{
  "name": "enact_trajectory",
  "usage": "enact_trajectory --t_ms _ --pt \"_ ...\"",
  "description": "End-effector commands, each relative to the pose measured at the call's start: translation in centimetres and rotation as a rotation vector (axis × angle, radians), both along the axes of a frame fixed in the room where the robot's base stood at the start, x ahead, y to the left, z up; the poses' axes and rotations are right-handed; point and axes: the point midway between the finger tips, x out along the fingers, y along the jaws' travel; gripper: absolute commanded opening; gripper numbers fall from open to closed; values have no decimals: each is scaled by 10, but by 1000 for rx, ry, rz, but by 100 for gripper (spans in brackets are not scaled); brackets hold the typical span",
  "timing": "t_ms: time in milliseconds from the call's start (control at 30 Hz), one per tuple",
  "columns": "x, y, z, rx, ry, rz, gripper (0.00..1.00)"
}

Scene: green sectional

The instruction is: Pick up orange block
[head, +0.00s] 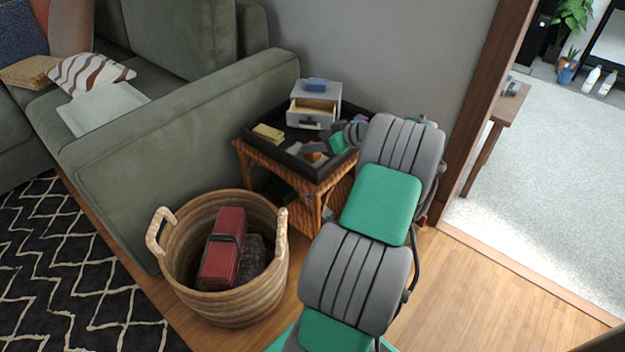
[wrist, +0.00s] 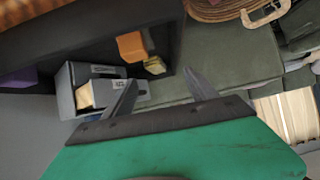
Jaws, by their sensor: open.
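The orange block (head: 313,156) sits in the black tray top of the wicker side table, near its front edge and partly hidden by my gripper in the head view. In the wrist view the orange block (wrist: 131,46) shows whole, up and left of the space between my fingers, beside the dark tray rim. My gripper (head: 318,148) is over the tray in the head view. In the wrist view my gripper (wrist: 162,90) has its two fingers spread with nothing between them, apart from the block.
A yellow block (head: 268,133) lies at the left. A purple item (wrist: 18,80) is also there. The sofa (head: 185,140) and wicker basket (head: 235,305) stand close by.

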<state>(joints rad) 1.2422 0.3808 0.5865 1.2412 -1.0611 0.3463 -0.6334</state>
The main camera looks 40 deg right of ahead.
Motion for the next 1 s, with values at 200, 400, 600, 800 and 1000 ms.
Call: enact_trajectory --t_ms 200,400,600,800,1000 --pt "-19 -34 -35 -24 -84 -23 66" --pt "4 -33 -46 -24 -83 -22 66" --pt "34 -34 -66 -23 -81 -21 66" --pt "42 -34 -65 -23 -81 -25 66" --pt "42 -34 -65 -23 -80 -25 57"
